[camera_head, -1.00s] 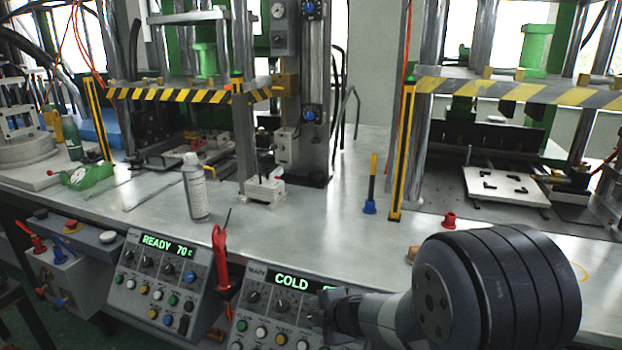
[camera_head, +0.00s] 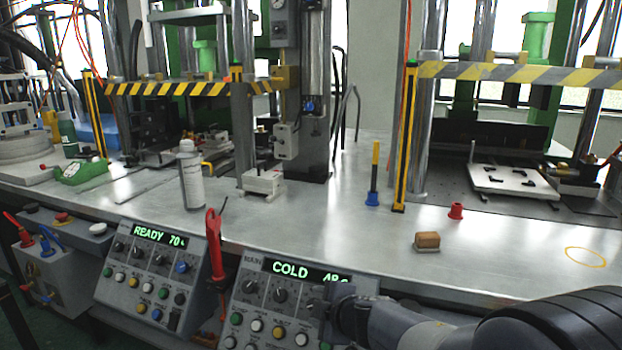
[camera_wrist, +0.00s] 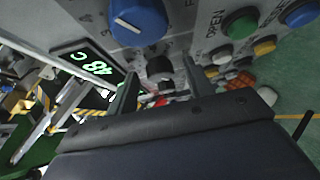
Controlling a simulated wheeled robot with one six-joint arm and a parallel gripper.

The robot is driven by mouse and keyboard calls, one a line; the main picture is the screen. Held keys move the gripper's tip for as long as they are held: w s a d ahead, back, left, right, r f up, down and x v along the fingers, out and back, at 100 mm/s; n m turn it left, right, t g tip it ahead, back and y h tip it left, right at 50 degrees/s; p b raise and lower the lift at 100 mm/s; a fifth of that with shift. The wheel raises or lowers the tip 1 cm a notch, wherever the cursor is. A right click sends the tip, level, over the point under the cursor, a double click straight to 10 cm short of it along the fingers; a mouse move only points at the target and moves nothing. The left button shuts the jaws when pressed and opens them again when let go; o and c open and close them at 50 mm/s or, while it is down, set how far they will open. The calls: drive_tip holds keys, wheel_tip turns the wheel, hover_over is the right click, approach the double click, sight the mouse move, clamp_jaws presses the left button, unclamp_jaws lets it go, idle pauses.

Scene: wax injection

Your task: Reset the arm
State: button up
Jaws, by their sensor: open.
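My gripper (camera_head: 322,308) is in front of the right control panel (camera_head: 262,292), whose display reads COLD with a partly covered number. In the wrist view my gripper (camera_wrist: 163,82) has its two fingers apart, with a dark knob (camera_wrist: 159,68) of the panel seen between them. Nothing is held. I cannot tell whether the fingers touch the knob. A large blue knob (camera_wrist: 138,20) and the green "48 C" display (camera_wrist: 92,68) are close by in the wrist view. My arm covers the panel's right part in the head view.
The left panel (camera_head: 152,270) reads READY 70. A red-handled tool (camera_head: 214,245) stands between the panels. On the metal bench are a spray can (camera_head: 191,178), a brown block (camera_head: 427,241), a red cap (camera_head: 456,210) and a blue-based stick (camera_head: 373,185).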

drive_tip(key=shift+s+f+m+t+b, duration=0.15)
drive_tip(key=shift+m+t+b, duration=0.4)
drive_tip(key=shift+b, duration=1.35)
drive_tip(key=shift+f+m+t+b, duration=0.3)
drive_tip(key=shift+m+b, duration=0.45)
drive_tip(key=shift+b, duration=1.1)
drive_tip(key=shift+r+m+t+b, duration=0.25)
drive_tip(key=shift+m+t+b, duration=0.15)
drive_tip(key=shift+b, duration=0.35)
